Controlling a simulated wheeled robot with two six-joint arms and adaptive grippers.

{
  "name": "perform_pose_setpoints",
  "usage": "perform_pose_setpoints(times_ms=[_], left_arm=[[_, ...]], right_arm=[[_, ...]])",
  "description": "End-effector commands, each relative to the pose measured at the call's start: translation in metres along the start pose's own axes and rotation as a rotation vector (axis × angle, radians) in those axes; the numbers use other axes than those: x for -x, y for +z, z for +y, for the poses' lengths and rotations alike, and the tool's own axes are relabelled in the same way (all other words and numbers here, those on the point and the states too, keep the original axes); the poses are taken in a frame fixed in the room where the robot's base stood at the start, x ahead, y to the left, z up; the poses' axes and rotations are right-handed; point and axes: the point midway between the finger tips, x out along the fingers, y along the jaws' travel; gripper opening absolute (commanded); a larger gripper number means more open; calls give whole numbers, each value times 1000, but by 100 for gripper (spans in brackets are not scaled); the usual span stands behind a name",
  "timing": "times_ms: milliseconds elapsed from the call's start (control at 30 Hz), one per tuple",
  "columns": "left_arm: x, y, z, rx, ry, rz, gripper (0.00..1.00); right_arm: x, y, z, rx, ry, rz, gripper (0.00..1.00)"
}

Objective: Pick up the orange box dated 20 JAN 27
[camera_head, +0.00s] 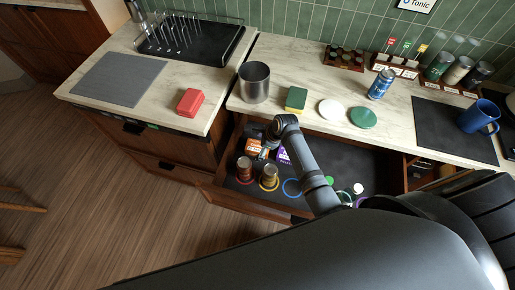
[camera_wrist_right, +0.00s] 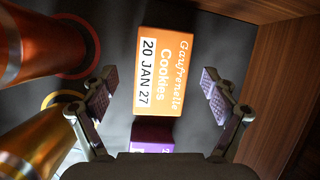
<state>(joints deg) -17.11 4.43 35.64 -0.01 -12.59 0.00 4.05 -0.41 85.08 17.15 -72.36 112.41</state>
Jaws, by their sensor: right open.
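The orange box (camera_wrist_right: 170,60) lies in the open drawer, its "Gaufrenelle Cookies" and "20 JAN 27" lettering readable in the right wrist view. It also shows in the head view (camera_head: 253,146), partly covered by my right gripper (camera_head: 266,146). In the wrist view my right gripper (camera_wrist_right: 158,95) is open, one finger to each side of the orange box, with gaps on both sides. Nothing is between the fingers' pads in a grip. My left gripper is not in view.
A purple box (camera_wrist_right: 152,134) sits close to the orange box. Copper (camera_head: 244,168) and gold (camera_head: 270,174) cylinders stand nearby in the drawer (camera_head: 222,192). A brown wooden drawer wall (camera_wrist_right: 285,70) rises on the wrist view's right. The counter above holds a metal pot (camera_head: 254,84).

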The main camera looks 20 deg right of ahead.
Motion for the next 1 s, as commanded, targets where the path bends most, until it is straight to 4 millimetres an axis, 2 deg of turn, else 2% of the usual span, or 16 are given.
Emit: perform_pose_setpoints(times_ms=[33, 133, 367, 833, 867, 1000], left_arm=[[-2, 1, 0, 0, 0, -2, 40], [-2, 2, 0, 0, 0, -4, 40], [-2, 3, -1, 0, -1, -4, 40], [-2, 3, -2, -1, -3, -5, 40], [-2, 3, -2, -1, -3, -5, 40], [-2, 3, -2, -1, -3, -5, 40]], right_arm=[[-8, 0, 0, -1, 0, -1, 87], [-16, 0, 0, 0, -1, 0, 87], [-17, 0, 0, 1, -2, 0, 87], [-17, 0, 0, 0, -1, 0, 23], [-17, 0, 0, 0, -1, 1, 20], [-17, 0, 0, 0, -2, 0, 20]])
